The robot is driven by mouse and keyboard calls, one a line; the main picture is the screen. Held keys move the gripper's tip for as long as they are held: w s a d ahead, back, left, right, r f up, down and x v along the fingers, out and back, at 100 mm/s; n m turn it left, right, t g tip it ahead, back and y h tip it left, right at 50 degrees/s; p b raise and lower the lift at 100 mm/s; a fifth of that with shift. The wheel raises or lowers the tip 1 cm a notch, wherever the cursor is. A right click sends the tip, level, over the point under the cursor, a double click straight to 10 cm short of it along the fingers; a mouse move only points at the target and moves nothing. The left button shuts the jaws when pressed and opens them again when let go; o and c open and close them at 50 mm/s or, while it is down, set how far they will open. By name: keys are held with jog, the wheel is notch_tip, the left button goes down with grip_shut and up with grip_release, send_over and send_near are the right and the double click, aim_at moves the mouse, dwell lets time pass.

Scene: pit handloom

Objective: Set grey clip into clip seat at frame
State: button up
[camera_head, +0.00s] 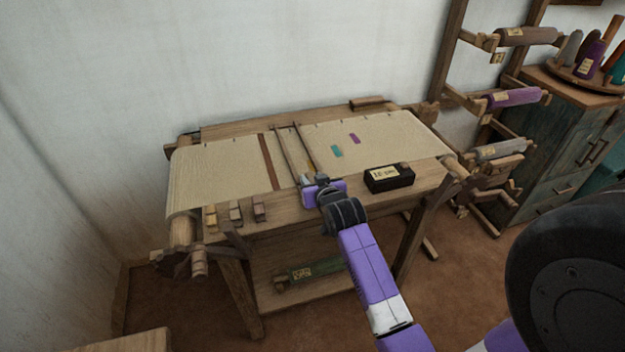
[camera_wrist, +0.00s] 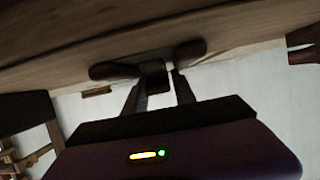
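My gripper (camera_head: 314,180) is at the loom's front edge, left of the black box, low over the front rail. In the wrist view, its two fingers (camera_wrist: 158,92) stand on either side of a small dark grey block (camera_wrist: 153,76), which looks like the grey clip, held between them. The block is close against the wood of the loom frame (camera_wrist: 225,32). Dark rounded pieces lie left and right of the block against the wood. Shadow hides whether it touches the frame, and I cannot make out the clip seat clearly.
Several small blocks (camera_head: 236,212) stand on the front rail at left. A black labelled box (camera_head: 389,178) lies right of my gripper. Cream cloth (camera_head: 215,168) with two thin rods (camera_head: 283,152) covers the loom top. A green roll (camera_head: 312,270) lies on the lower shelf.

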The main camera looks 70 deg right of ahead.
jog(key=shift+r, duration=0.25)
jog(key=v, duration=1.2)
jog(key=s+a+f+n+t+y, duration=0.1)
jog(key=s+a+n+t+y, duration=0.15)
jog(key=a, duration=0.85)
jog(key=s+a+f+n+t+y, duration=0.1)
jog(key=a+f+n+t+y, duration=0.15)
jog(key=a, duration=0.85)
jog(key=s+a+r+n+t+y, duration=0.1)
jog(key=s+a+r+n+y, duration=0.4)
jog(key=s+a, duration=0.7)
notch_tip(320, 180, up, 2)
jog(key=shift+r, duration=0.1)
